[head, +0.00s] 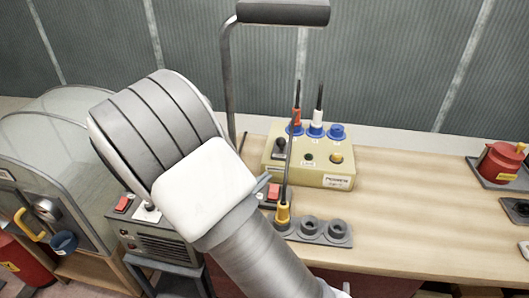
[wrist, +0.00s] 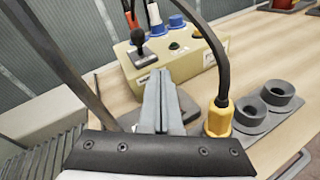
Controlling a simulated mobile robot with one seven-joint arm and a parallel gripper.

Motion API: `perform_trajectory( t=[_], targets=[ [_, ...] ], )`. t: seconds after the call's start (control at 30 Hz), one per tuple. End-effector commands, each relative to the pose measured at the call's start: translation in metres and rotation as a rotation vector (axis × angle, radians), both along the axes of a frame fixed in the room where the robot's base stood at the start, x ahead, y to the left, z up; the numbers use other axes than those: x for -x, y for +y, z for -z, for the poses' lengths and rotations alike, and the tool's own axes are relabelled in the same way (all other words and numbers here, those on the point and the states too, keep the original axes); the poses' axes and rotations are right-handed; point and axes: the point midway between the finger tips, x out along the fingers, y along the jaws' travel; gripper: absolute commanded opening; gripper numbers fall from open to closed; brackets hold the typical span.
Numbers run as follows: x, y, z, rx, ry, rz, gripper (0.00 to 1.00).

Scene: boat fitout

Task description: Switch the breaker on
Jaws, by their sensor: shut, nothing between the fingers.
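My gripper (wrist: 158,88) is shut and empty, its fingers pointing at the beige power box (wrist: 195,70). In the head view the fingertips (head: 264,180) show beside my arm, short of the box's front. The box (head: 270,172) carries a black lever (head: 280,148), also seen upright just beyond and left of the fingertips in the wrist view (wrist: 139,36). A dark round button (head: 309,157) and a yellow knob (head: 336,158) sit right of the lever. A red switch on a grey base (head: 273,192) lies close to the fingers, partly hidden. I cannot tell which control is the breaker.
A yellow plug (head: 283,213) with a black cable stands upright in the grey socket strip (head: 325,232), close right of my fingers. Blue connectors (head: 316,130) stand behind the lever. A red container (head: 500,162) sits far right.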

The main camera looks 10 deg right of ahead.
Motion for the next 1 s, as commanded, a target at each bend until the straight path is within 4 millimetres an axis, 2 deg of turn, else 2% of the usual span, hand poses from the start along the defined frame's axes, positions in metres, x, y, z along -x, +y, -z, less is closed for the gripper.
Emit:
perform_trajectory(
  t=[0.1, 0.2, 0.57, 0.77, 1.0],
  targets=[
    [-0.005, 0.016, 0.01, 0.055, 0.01, -0.073, 0.0],
    [-0.007, 0.023, 0.014, 0.077, 0.013, -0.105, 0.0],
    [-0.008, 0.026, 0.015, 0.084, 0.015, -0.117, 0.0],
    [-0.018, 0.019, 0.016, 0.084, 0.014, -0.114, 0.0],
    [-0.056, -0.008, 0.023, 0.085, 0.014, -0.111, 0.0]
  ],
)
